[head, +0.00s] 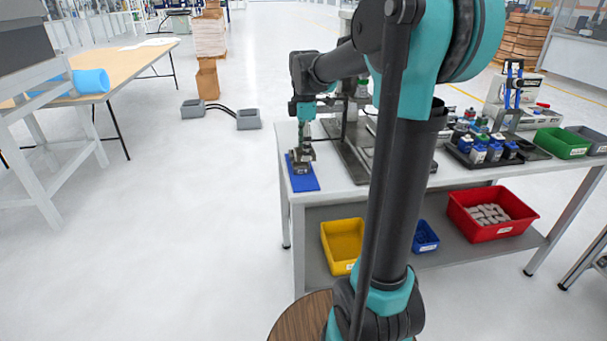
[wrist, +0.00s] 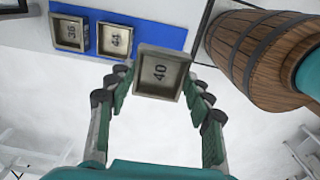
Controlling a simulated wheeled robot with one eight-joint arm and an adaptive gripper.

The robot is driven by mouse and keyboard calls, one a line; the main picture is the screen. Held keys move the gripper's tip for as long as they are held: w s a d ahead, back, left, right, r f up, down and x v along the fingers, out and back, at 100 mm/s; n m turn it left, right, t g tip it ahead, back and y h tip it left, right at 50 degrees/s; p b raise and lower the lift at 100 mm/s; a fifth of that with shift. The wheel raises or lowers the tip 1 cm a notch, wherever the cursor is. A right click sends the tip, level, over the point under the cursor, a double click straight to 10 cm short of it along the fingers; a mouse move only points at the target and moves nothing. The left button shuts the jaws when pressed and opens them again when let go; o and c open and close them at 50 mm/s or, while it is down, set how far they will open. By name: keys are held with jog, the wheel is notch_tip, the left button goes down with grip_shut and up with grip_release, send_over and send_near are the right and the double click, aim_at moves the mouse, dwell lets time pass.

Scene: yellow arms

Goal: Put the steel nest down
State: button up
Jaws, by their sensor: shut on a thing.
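My gripper (wrist: 160,84) is shut on a square steel nest (wrist: 160,68) marked 40, held between its fingertips. In the wrist view, a blue mat (wrist: 175,38) lies beyond the held nest. Two similar steel nests rest on the mat: one at the left (wrist: 70,33) with a number that is hard to read, and one marked 44 (wrist: 115,41). In the head view, my gripper (head: 302,152) is over the blue mat (head: 303,184) at the table's left end. The nests are too small there to tell apart, and the held nest's height above the mat is unclear.
The white table (head: 345,188) has a dark metal fixture (head: 350,150) right of the mat. Bottles in a black tray and a green bin (head: 562,143) stand farther right. Yellow (head: 342,240), blue and red (head: 492,212) bins sit on the lower shelf.

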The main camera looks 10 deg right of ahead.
aim_at(305, 183)
notch_tip(305, 183, down, 10)
jog(key=shift+r, duration=0.1)
dwell(0.4)
jog(key=o, duration=1.2)
notch_tip(305, 183, up, 12)
jog(key=shift+f, duration=0.15)
jog(key=s+d+f+m+t, duration=0.2)
jog(key=s+f+m, duration=0.7)
jog(key=s, duration=0.2)
jog(key=s+d+f+m+t, duration=0.2)
jog(key=s+f+m, duration=0.7)
jog(key=s+f, duration=0.1)
jog(key=shift+s+f, duration=0.15)
jog(key=shift+s, duration=0.35)
